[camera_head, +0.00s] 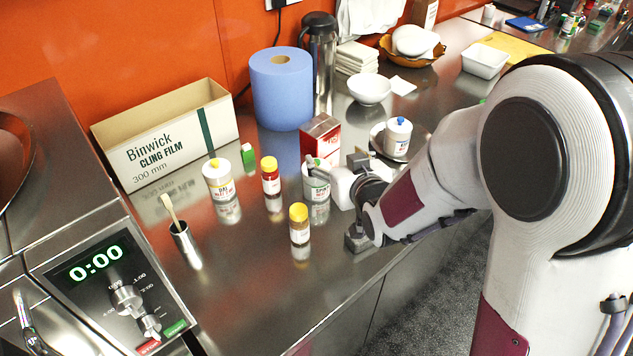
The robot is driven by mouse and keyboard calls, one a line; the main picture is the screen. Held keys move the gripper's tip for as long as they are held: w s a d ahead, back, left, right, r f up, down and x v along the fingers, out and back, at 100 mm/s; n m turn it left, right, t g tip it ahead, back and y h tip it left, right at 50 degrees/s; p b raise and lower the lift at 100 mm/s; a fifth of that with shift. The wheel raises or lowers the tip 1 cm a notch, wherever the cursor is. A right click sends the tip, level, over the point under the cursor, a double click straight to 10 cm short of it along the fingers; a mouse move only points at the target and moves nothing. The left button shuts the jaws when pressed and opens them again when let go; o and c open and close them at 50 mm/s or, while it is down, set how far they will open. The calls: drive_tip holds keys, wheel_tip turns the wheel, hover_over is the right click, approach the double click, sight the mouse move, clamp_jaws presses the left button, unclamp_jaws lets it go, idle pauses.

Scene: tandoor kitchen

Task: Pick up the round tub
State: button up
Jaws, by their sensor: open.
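Several round tubs and jars stand on the steel counter. A white tub with a green label (316,188) stands upright at the tip of my gripper (320,170). The gripper reaches in from the right and is open, with a finger across the tub's top; I cannot tell whether it touches. The gripper hides part of this tub. A white tub with a yellow lid (218,178) stands to the left, and a white tub with a blue lid (397,139) stands behind my wrist on the right. I cannot tell which one is the round tub.
A red jar (271,180) and a yellow-lidded jar (299,226) stand close to the gripper. A red-and-white carton (321,137) is just behind.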

sight(321, 181)
drive_tip(key=shift+w+a+f+n+t+y, duration=0.15)
drive_tip(key=shift+a+f+y, duration=0.15)
drive_tip(key=shift+a, duration=0.15)
drive_tip(key=shift+w+a+f+n+t+y, duration=0.1)
drive_tip(key=shift+w+a+f+y, duration=0.15)
drive_tip(key=shift+a, duration=0.25)
drive_tip(key=shift+w+a+f+n+t+y, duration=0.1)
drive_tip(key=shift+a+f+y, duration=0.05)
drive_tip(key=shift+a+f, duration=0.25)
drive_tip(key=shift+f, duration=3.05)
drive_tip(key=shift+f, duration=0.1)
drive_tip(key=shift+f, duration=0.2)
drive_tip(key=shift+x, duration=2.55)
drive_tip(key=c, duration=1.4)
